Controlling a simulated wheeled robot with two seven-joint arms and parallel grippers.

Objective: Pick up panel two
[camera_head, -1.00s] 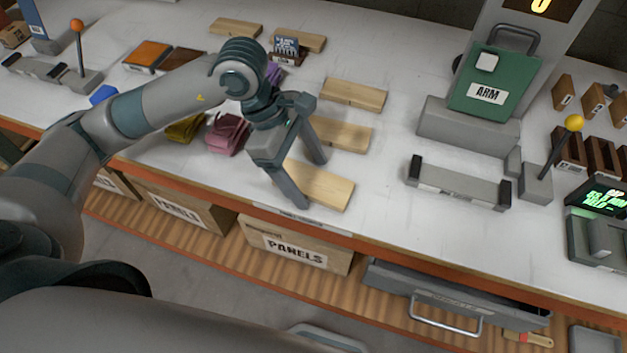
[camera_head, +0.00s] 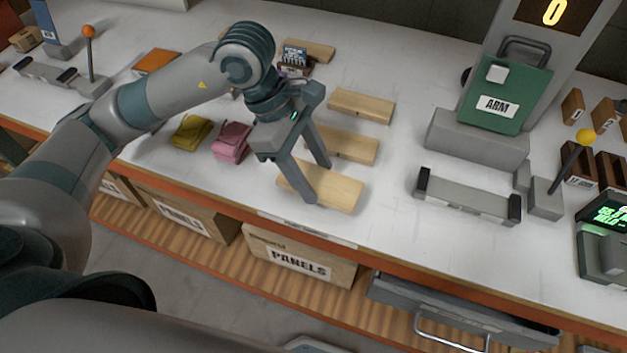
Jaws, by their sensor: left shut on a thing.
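Several pale wooden panels lie flat on the white worktop in a column. The nearest panel (camera_head: 343,192) lies by the front edge, with a middle panel (camera_head: 358,148) and a farther panel (camera_head: 361,105) behind it. I cannot read numbers on them. My left gripper (camera_head: 318,185) points down at the nearest panel, one finger at its front edge and one at its back edge, shut on it. The panel appears to be still on the worktop. My left arm hides part of the back left. My right gripper is not in view.
A pink folded cloth (camera_head: 232,142) and a yellow one (camera_head: 190,132) lie left of the gripper. To the right are a grey cradle (camera_head: 468,197), a yellow-knobbed lever (camera_head: 586,136) and a green ARM plate (camera_head: 508,92). A PANELS box (camera_head: 300,258) sits on the shelf below.

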